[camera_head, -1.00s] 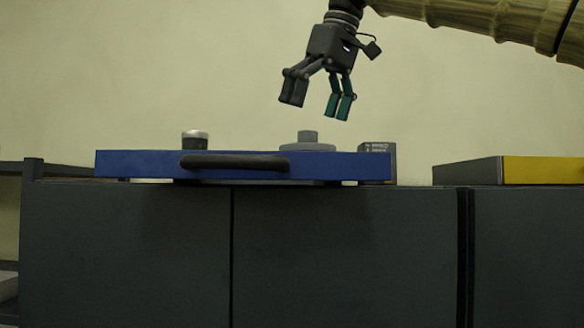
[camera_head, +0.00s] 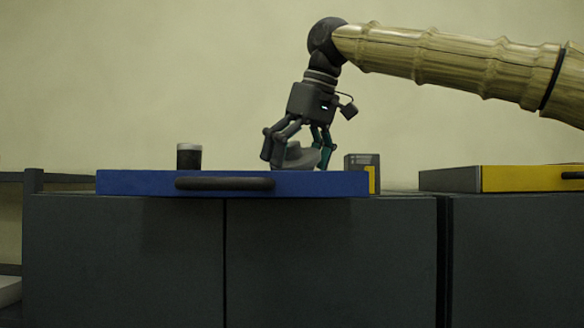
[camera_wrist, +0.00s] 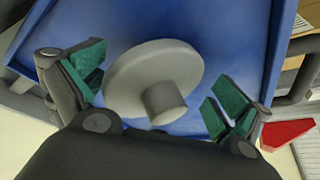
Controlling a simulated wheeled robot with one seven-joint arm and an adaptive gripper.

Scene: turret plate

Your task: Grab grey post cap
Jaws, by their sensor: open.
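The grey post cap (camera_wrist: 165,101), a round disc with a short post, is over the blue tray (camera_wrist: 205,20) in the wrist view. In the head view the cap (camera_head: 296,156) shows between the fingers above the blue tray's (camera_head: 130,183) near wall, and it looks tilted. Its underside is hidden there. My gripper (camera_head: 296,160) points down around the cap, open. In the wrist view my gripper (camera_wrist: 158,92) has its green-padded fingers on either side of the disc, with blue gaps visible; nothing is clamped.
A dark cylinder with a pale top (camera_head: 189,157) stands at the tray's left. A grey and yellow box (camera_head: 363,170) is just right of the tray. A yellow-fronted case (camera_head: 530,179) lies further right. The dark cabinet (camera_head: 330,260) is below.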

